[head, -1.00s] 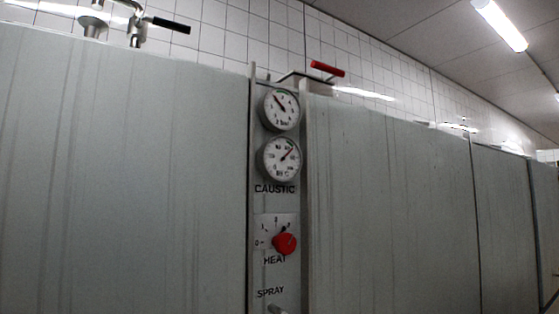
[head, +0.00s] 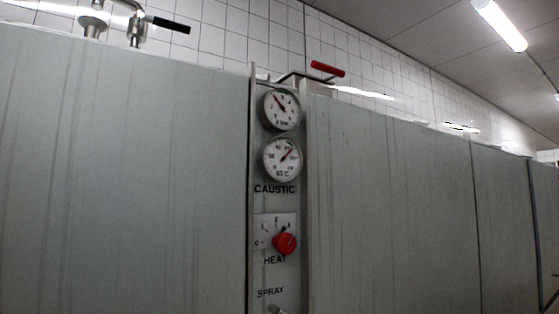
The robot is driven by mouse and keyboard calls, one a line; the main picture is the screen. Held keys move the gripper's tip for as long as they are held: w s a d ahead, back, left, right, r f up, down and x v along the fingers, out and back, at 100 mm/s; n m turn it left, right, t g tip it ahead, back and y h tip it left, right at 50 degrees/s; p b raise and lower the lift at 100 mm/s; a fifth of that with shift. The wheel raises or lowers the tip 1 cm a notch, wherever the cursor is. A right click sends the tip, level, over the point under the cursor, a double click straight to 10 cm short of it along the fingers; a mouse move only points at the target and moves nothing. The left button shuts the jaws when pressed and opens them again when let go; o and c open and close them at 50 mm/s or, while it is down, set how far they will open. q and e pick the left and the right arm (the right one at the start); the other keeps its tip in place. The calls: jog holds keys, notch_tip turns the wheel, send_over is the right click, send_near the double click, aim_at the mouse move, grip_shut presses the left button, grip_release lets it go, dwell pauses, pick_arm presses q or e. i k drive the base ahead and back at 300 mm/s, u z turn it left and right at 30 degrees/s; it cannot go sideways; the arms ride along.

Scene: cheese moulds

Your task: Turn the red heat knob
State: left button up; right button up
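The red heat knob (head: 285,244) sits on a small white dial plate (head: 265,228) with marks around it, above the word HEAT. Its dark pointer tip points up and slightly right on the scale. The plate is on a narrow grey control panel (head: 262,205) between two large grey panels. Neither of my grippers is in view.
Two round gauges, an upper one (head: 281,109) and a lower one (head: 282,158), sit above the knob. A grey knob (head: 277,309) shows at the bottom edge below SPRAY. A red-handled lever (head: 327,69) and a black-handled valve (head: 168,24) stand above the panels.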

aim_at(285, 243)
jog(key=k, duration=0.5)
jog(key=z, duration=1.85)
jog(key=k, duration=0.8)
jog(key=u, duration=0.7)
